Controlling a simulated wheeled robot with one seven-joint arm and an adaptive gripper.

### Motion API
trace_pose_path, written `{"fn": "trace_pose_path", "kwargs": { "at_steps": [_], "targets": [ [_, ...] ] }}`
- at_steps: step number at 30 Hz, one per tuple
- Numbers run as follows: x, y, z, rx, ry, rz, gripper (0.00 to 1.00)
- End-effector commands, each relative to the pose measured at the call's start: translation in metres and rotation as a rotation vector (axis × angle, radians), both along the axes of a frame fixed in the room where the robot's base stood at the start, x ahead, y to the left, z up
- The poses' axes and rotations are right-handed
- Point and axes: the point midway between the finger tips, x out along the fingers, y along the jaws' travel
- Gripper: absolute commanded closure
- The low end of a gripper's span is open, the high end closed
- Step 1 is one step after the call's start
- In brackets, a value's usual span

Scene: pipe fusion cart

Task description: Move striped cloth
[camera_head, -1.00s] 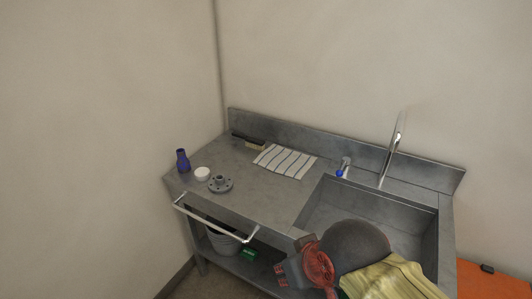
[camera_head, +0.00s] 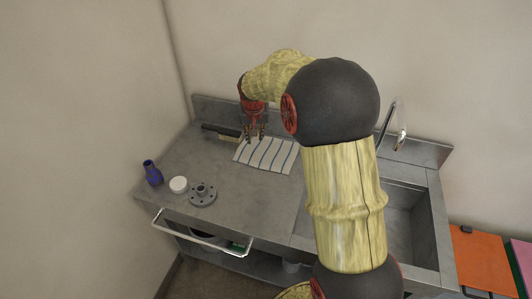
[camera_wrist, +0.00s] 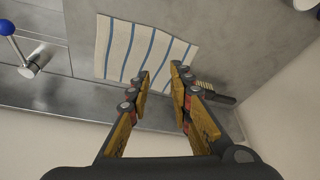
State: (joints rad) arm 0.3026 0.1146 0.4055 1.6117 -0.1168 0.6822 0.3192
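The striped cloth (camera_head: 266,155), white with blue stripes, lies flat on the steel counter near the back splash. It also shows in the wrist view (camera_wrist: 136,50), at upper middle. My gripper (camera_head: 255,133) is over the cloth's back left edge in the head view. In the wrist view my gripper (camera_wrist: 160,72) has its two fingers apart with nothing between them. The fingertips point toward the cloth's edge and appear above it; I cannot tell the exact height.
A dark-handled brush (camera_head: 222,131) lies left of the cloth. A blue bottle (camera_head: 153,174), a white round container (camera_head: 178,185) and a grey flange (camera_head: 203,194) stand at the counter's left front. The sink (camera_head: 401,220) and its faucet (camera_head: 394,122) are to the right.

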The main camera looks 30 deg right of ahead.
Motion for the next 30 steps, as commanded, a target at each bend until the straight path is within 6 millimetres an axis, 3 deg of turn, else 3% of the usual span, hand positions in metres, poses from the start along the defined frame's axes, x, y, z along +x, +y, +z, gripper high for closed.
{"fn": "trace_pose_path", "kwargs": {
  "at_steps": [3,10,20,30],
  "targets": [
    [0.024,-0.036,-0.037,0.008,0.021,-0.065,0.79],
    [0.042,-0.074,-0.083,0.016,0.033,-0.132,0.79],
    [0.044,-0.079,-0.104,0.018,0.036,-0.141,0.79],
    [0.045,-0.08,-0.146,0.017,0.037,-0.136,0.79]
  ]
}}
